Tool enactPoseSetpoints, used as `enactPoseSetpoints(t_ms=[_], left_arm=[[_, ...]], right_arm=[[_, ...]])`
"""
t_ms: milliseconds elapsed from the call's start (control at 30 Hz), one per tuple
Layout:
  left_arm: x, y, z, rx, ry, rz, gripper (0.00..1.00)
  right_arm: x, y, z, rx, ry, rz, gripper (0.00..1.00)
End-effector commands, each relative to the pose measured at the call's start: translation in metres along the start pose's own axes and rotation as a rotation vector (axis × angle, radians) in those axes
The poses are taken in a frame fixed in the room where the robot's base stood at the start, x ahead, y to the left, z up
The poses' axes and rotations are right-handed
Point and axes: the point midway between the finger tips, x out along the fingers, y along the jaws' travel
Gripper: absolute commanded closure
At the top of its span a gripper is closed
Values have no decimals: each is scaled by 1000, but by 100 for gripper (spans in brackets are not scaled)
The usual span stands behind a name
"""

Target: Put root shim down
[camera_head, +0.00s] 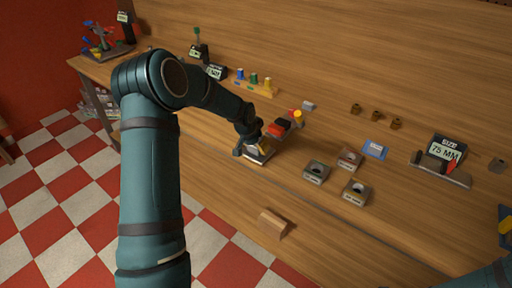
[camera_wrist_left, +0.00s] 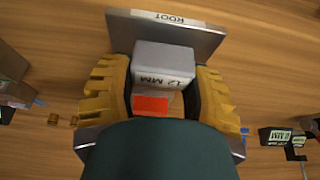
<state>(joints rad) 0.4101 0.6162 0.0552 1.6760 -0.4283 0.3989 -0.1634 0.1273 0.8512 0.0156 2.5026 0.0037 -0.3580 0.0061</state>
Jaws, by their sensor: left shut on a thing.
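My left gripper (camera_head: 256,148) is low over the front of the wooden bench. In the left wrist view its yellow fingers (camera_wrist_left: 160,88) are shut on a grey block with a "12 MM" label, the root shim (camera_wrist_left: 165,56). An orange-red patch shows below the label. Whether the shim touches the plate cannot be told. In the head view the shim is mostly hidden by the gripper. My right gripper is not in view.
A red block (camera_head: 279,128) and a yellow cylinder (camera_head: 298,116) are just right of the gripper. Several grey blocks with round holes (camera_head: 316,172) stand farther right, near a blue card (camera_head: 375,149). A "75 MM" sign (camera_head: 446,150) stands beyond. A wooden block (camera_head: 273,223) is below, near the front.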

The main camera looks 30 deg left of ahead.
Motion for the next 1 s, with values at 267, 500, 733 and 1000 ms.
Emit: enactPoseSetpoints(t_ms=[267, 500, 733, 1000], left_arm=[[5, 0, 2, 0, 1, -1, 84], [8, 0, 3, 0, 1, 0, 22], [8, 0, 3, 0, 1, 0, 19], [-6, 0, 1, 0, 3, -1, 19]], right_arm=[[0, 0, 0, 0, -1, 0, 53], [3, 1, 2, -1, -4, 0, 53], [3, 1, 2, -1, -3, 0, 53], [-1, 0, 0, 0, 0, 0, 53]])
